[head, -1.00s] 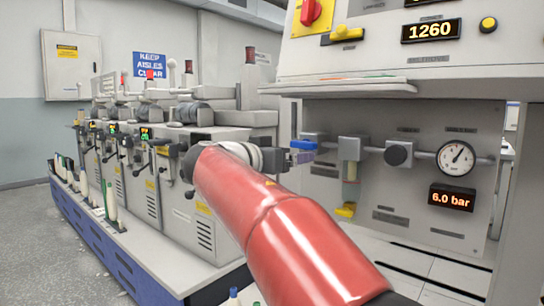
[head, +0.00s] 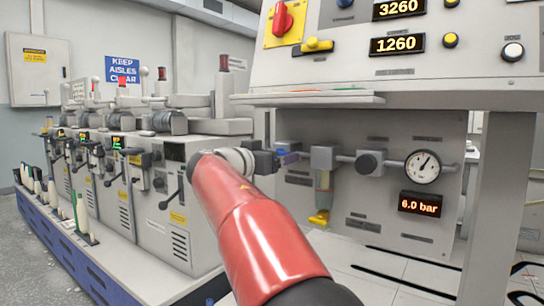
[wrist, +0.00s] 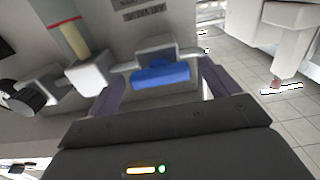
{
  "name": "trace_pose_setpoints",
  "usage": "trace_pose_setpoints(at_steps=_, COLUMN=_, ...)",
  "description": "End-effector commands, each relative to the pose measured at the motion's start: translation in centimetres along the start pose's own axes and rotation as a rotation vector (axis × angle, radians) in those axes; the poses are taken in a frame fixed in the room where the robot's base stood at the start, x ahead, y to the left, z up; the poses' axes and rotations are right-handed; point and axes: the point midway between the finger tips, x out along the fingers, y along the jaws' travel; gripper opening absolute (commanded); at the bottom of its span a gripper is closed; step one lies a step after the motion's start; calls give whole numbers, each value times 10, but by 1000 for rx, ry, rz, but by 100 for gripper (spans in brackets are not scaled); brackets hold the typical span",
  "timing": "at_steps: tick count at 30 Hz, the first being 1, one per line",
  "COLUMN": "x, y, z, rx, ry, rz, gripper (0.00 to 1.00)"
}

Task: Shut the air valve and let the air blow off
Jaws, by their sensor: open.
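The air valve's blue handle (wrist: 160,75) lies along the pipe in the wrist view. My open gripper (wrist: 160,88) has its purple fingers on either side of the handle, with nothing clearly gripped. I cannot tell whether the fingers touch it. In the head view my gripper (head: 287,157) is at the left end of the air line and mostly hides the handle. Right of it are the filter (head: 323,160) with a yellow piece (head: 319,217) below, a dark round knob (head: 368,163) and the pressure gauge (head: 422,167). The display (head: 420,204) reads 6.0 bar.
A control panel (head: 470,68) overhangs the air line, with a red knob on a yellow plate (head: 283,20). A row of grey machine units (head: 150,200) stands close on the left. A grey post (head: 497,205) stands at right.

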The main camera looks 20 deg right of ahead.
Motion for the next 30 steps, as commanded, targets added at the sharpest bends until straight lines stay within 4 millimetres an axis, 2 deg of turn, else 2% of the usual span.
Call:
trace_pose_setpoints(at_steps=1, x=0, y=0, z=0, rx=0, ry=0, rz=0, gripper=83)
trace_pose_setpoints(at_steps=9, x=0, y=0, z=0, rx=0, ry=0, rz=0, gripper=48)
trace_pose_setpoints(at_steps=11, x=0, y=0, z=0, rx=0, ry=0, rz=0, gripper=43)
trace_pose_setpoints(at_steps=20, x=0, y=0, z=0, rx=-42, ry=0, rz=0, gripper=43)
trace_pose_setpoints(at_steps=30, x=0, y=0, z=1, rx=-270, ry=1, rz=0, gripper=43)
